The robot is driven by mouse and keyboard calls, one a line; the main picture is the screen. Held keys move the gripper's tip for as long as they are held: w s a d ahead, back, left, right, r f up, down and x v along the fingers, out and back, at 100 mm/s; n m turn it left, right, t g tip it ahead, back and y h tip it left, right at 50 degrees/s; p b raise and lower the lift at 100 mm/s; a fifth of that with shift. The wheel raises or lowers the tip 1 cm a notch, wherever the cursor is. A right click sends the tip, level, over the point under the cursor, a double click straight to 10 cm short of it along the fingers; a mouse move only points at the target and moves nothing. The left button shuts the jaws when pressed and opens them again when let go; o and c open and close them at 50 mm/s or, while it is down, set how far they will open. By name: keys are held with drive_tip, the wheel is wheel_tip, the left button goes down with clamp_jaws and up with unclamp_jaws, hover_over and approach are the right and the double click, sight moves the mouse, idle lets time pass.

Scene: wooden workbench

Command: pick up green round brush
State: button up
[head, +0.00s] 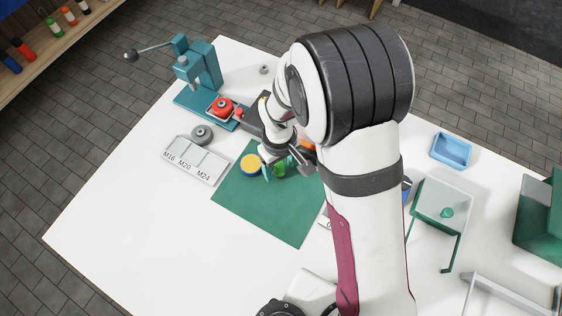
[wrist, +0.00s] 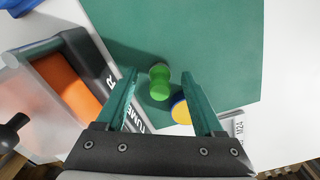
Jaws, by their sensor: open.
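The green round brush (wrist: 160,82) is on the green mat (wrist: 225,55), its rounded green body facing up in the wrist view. In the head view the brush (head: 280,170) is partly hidden by my gripper. My gripper (wrist: 158,74) is open, with its two teal fingers on either side of the brush in the wrist view. I see no contact, and I cannot tell how far above the brush the fingertips are. The brush's lower end is hard to make out.
A yellow and blue round object (wrist: 181,110) lies close to the brush, near the right finger. A grey box with an orange inside (wrist: 70,85) is left of my gripper. A labelled tray (head: 197,160), a teal press (head: 200,65) and a blue bin (head: 451,150) stand around the mat.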

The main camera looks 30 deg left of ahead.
sight(279, 164)
clamp_jaws()
drive_tip(key=shift+r, duration=0.1)
idle(0.3)
wheel_tip(279, 164, up, 4)
drive_tip(key=w+d+r, duration=0.3)
drive_tip(key=d+r, duration=0.4)
drive_tip(key=d, duration=0.4)
drive_tip(key=shift+w+d, duration=0.15)
